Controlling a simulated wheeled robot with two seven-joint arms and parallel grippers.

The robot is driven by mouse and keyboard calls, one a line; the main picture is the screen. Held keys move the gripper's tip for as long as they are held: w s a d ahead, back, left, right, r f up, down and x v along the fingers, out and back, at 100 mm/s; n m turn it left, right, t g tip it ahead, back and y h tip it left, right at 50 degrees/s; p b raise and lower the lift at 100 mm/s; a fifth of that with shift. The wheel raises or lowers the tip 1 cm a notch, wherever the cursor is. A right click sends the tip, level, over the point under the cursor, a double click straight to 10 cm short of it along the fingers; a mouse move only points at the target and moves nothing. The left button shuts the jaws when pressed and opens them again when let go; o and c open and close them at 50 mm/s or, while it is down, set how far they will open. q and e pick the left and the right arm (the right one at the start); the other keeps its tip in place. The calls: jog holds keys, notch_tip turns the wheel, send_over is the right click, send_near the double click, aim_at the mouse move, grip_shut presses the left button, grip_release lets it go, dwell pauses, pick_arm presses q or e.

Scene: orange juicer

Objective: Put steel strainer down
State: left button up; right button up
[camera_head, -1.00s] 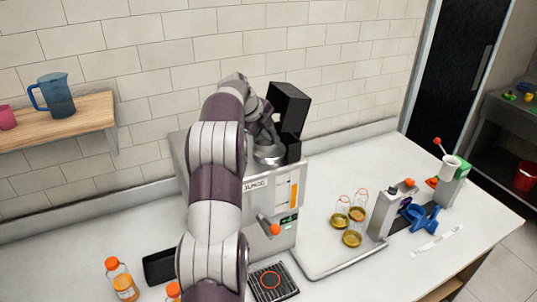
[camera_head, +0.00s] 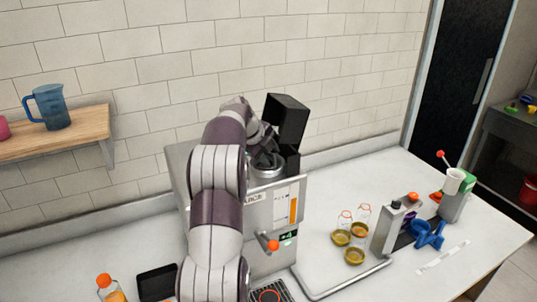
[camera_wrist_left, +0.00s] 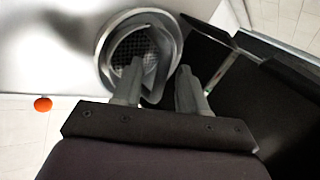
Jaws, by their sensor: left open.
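The steel strainer (camera_wrist_left: 128,50) is a round metal bowl with a mesh bottom in the left wrist view. It sits level in the round opening on top of the juicer, and its rim shows in the head view (camera_head: 268,174). My left gripper (camera_wrist_left: 163,75) is open at the strainer, its fingers apart around the strainer's near right side. Whether a finger touches it I cannot tell. In the head view the left gripper (camera_head: 264,152) is partly hidden by my arm. The juicer (camera_head: 262,218) is a steel box with an orange knob on its front. My right gripper is not in view.
A black hopper lid (camera_head: 287,117) stands raised behind the opening, close to the gripper. A drip tray (camera_head: 272,293) is below the juicer. Glass bottles (camera_head: 357,230) with lids stand on the right counter. A shelf with a blue jug (camera_head: 50,107) is at left.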

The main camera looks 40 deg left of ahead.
pick_arm(q)
jog(key=p+v, duration=0.6)
jog(key=v, duration=0.6)
jog(key=shift+r, duration=0.25)
